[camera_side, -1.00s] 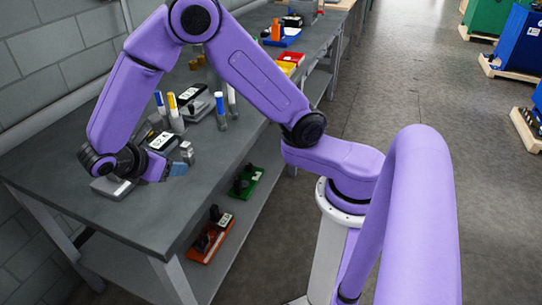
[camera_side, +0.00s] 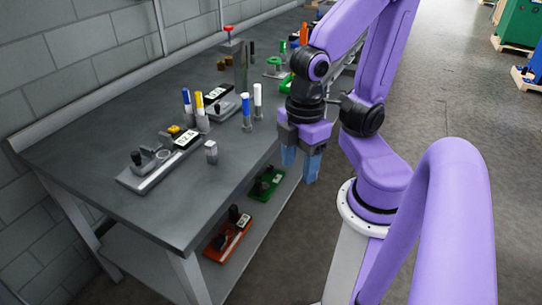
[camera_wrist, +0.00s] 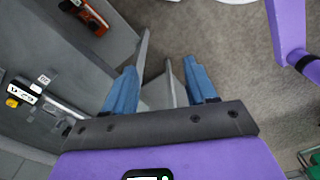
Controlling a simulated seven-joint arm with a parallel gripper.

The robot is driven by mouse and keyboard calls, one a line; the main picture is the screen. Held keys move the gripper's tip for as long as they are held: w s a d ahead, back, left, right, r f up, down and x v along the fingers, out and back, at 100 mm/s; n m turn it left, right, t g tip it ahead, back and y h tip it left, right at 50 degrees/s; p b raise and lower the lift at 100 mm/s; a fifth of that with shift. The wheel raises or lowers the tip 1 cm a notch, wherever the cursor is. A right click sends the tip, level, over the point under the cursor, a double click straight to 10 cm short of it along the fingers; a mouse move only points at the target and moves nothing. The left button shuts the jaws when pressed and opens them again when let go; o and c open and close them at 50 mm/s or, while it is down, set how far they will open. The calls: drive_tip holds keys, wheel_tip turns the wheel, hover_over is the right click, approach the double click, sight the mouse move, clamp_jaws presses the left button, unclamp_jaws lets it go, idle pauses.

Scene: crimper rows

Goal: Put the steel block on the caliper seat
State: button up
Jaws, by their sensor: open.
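The small grey steel block (camera_side: 211,152) stands on the bench in the side view, in front of the marker pens. A flat grey measuring device (camera_side: 150,176) with a dark knob, a ring and a numbered display (camera_side: 187,139) lies to its left; I take it for the caliper, but its seat is too small to make out. The seat looks empty of any block. My gripper (camera_side: 300,162) is open and empty, its blue fingers pointing down beyond the bench's right edge. In the wrist view the gripper (camera_wrist: 162,70) has nothing between its fingers.
Upright marker pens (camera_side: 246,112) stand behind the block, with a second display device (camera_side: 216,97) beyond. The bench front (camera_side: 140,220) is clear.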

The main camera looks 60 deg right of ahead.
idle(0.3)
wheel_tip(320, 180, up, 4)
drive_tip(key=m+h, duration=0.2)
drive_tip(key=m, duration=2.8)
hover_over(209, 143)
drive_tip(key=a, duration=0.3)
drive_tip(key=shift+m, duration=0.3)
drive_tip(key=d+f, duration=0.1)
drive_tip(key=f, duration=0.4)
drive_tip(key=d+f, duration=0.1)
drive_tip(key=f, duration=0.5)
drive_tip(key=d+f, duration=0.1)
drive_tip(key=f, duration=0.5)
drive_tip(key=shift+s, duration=0.1)
clamp_jaws()
